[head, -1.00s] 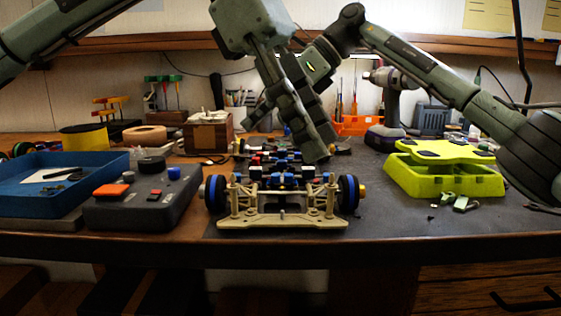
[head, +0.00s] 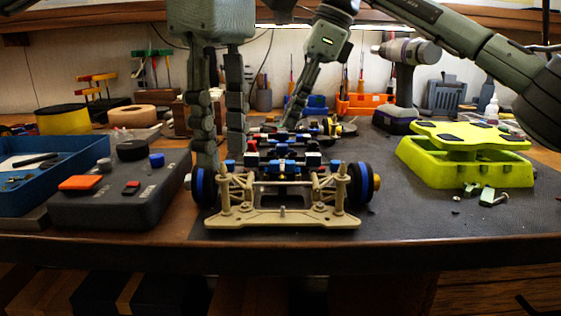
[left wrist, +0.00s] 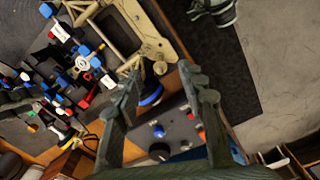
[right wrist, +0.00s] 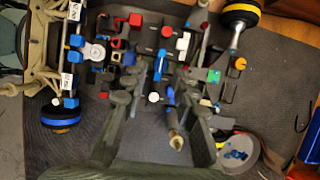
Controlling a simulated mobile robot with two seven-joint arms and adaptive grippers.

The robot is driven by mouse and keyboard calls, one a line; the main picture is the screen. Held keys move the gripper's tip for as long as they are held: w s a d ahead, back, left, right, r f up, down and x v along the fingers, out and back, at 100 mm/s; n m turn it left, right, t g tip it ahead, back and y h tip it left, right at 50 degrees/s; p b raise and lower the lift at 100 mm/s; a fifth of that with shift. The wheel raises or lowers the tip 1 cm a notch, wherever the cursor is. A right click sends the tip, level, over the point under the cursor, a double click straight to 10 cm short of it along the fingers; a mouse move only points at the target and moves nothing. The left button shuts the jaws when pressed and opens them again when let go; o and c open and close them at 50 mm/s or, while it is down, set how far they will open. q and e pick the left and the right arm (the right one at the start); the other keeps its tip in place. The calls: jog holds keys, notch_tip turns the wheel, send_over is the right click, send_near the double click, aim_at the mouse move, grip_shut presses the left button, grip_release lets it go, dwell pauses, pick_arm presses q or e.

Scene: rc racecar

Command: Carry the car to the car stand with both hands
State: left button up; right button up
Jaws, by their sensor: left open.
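The RC car (head: 284,218) sits on the dark mat, its tan front end toward me and its wheels at both sides. The yellow-green car stand (head: 450,175) is to its right. My left gripper (head: 221,155) points down, open, near the car's left wheel. The left wrist view shows the blue-rimmed wheel (left wrist: 150,95) near its fingertips (left wrist: 165,85). My right gripper (head: 290,118) points down above the rear of the car. In the right wrist view its fingers (right wrist: 155,100) are apart, with car parts showing between them. Contact cannot be told.
A dark grey box with buttons (head: 125,200) stands close left of the car, beside a blue tray (head: 45,185). Loose screws and bits (head: 485,195) lie before the stand. A drill (head: 403,80) stands behind. The mat between car and stand is clear.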

aim_at(225, 167)
pick_arm(q)
jog(key=shift+f, duration=1.95)
pick_arm(e)
jog(key=shift+x, duration=1.95)
pick_arm(q)
jog(key=shift+c, duration=0.2)
pick_arm(e)
jog(key=shift+c, duration=0.2)
pick_arm(q)
jog(key=c, duration=0.5)
pick_arm(e)
jog(key=c, duration=0.5)
pick_arm(q)
grip_shut()
pick_arm(e)
grip_shut()
pick_arm(q)
jog(key=shift+w+r, duration=0.1)
jog(key=shift+r, duration=0.2)
pick_arm(e)
jog(key=shift+r, duration=0.35)
